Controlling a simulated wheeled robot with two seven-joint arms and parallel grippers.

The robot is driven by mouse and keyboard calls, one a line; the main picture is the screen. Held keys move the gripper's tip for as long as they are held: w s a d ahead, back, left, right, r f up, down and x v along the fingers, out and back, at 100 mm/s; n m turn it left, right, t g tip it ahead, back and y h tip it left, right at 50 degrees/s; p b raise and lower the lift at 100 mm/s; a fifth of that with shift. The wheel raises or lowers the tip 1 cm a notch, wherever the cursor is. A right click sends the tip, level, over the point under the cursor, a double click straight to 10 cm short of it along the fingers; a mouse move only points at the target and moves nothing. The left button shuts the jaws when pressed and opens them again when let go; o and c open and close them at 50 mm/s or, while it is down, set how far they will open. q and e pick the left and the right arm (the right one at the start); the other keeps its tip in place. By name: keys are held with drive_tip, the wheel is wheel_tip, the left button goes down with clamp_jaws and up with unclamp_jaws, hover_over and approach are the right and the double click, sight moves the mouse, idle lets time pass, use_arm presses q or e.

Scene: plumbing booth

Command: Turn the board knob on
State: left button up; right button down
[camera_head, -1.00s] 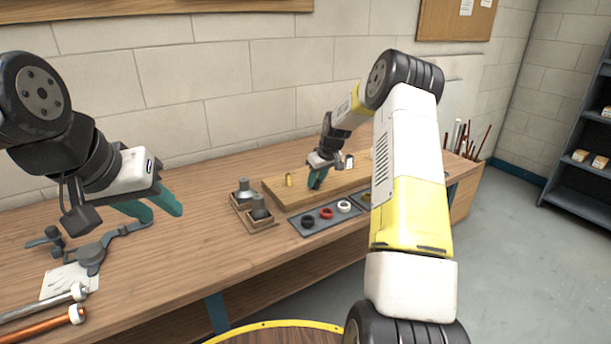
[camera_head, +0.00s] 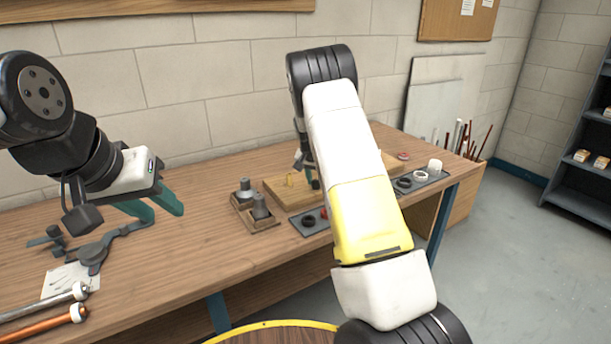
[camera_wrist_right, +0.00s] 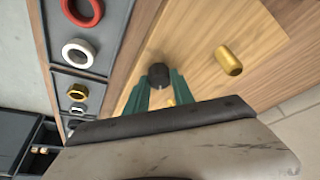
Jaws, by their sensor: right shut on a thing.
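The wooden board (camera_head: 283,198) lies on the bench, partly hidden by my right arm. In the right wrist view, a dark round knob (camera_wrist_right: 159,75) stands on the board between the teal fingertips of my right gripper (camera_wrist_right: 160,84), which is shut on it. Which way the knob is turned cannot be told. In the head view, my right gripper (camera_head: 308,172) is mostly hidden behind my arm. A brass stub (camera_wrist_right: 228,60) stands on the board beside the gripper, apart from it. My left gripper (camera_head: 160,207) is open and empty above the bench at the left.
A dark tray (camera_head: 431,180) with several rings lies along the board's front. Small wooden holders (camera_head: 262,224) with grey fittings stand left of the board. A dark tool (camera_head: 93,256) and pipes (camera_head: 45,318) lie at the left. The bench's middle front is clear.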

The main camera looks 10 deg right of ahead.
drive_tip(key=m, duration=0.2)
drive_tip(key=m+g+h, duration=0.1)
drive_tip(key=m, duration=0.2)
drive_tip(key=shift+a+m+h, duration=0.15)
drive_tip(key=shift+m+h, duration=0.15)
drive_tip(key=shift+g, duration=0.3)
drive_tip(key=c, duration=1.1)
unclamp_jaws()
drive_tip(key=shift+w, duration=0.1)
drive_tip(key=v, duration=0.7)
drive_tip(key=shift+a+r, duration=0.1)
drive_tip(key=shift+r, duration=0.25)
